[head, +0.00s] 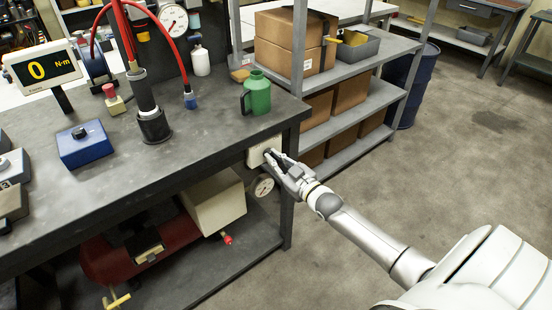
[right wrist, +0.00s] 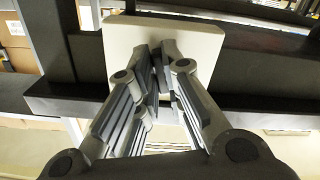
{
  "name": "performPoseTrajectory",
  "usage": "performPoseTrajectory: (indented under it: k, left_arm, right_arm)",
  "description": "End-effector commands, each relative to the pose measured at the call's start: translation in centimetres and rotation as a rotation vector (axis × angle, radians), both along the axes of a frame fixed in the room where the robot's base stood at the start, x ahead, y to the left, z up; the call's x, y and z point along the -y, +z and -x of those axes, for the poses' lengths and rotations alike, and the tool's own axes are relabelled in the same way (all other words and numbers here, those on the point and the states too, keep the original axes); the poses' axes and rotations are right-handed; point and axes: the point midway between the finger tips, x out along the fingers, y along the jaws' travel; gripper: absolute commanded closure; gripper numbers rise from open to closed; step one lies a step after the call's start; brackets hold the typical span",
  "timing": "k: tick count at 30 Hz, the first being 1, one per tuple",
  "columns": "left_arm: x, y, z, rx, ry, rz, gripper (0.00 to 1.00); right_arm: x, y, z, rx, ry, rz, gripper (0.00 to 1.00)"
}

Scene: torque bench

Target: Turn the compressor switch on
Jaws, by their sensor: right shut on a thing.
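The compressor switch is a cream-white box (head: 258,150) on the bench's front edge near its right corner. It fills the upper middle of the right wrist view (right wrist: 195,32). My right gripper (head: 271,157) reaches it from the lower right, with its fingertips at the box's face. In the right wrist view the fingers (right wrist: 160,75) close together in front of the box, shut on the switch's lever. The lever is mostly hidden between the fingers, so its position cannot be told. A red compressor tank (head: 150,254) lies on the shelf under the bench. My left gripper is out of view.
A round gauge (head: 262,187) hangs just below the switch box. A shelf rack with cardboard boxes (head: 282,58) stands behind. The floor (head: 440,150) at right is clear.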

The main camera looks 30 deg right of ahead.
Motion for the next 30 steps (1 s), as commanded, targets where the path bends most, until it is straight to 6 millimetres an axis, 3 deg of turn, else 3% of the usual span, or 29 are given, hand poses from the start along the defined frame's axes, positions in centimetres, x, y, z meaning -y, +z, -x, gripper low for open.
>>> performPoseTrajectory:
  k: [18, 30]
  left_arm:
    - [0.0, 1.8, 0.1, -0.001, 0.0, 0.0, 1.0]
    - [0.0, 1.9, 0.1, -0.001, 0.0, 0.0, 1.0]
  right_arm:
    - [-0.2, 0.1, 0.0, -0.044, 0.0, -0.561, 1.0]
    - [-0.3, 0.1, 0.0, -0.061, 0.0, -0.787, 1.0]
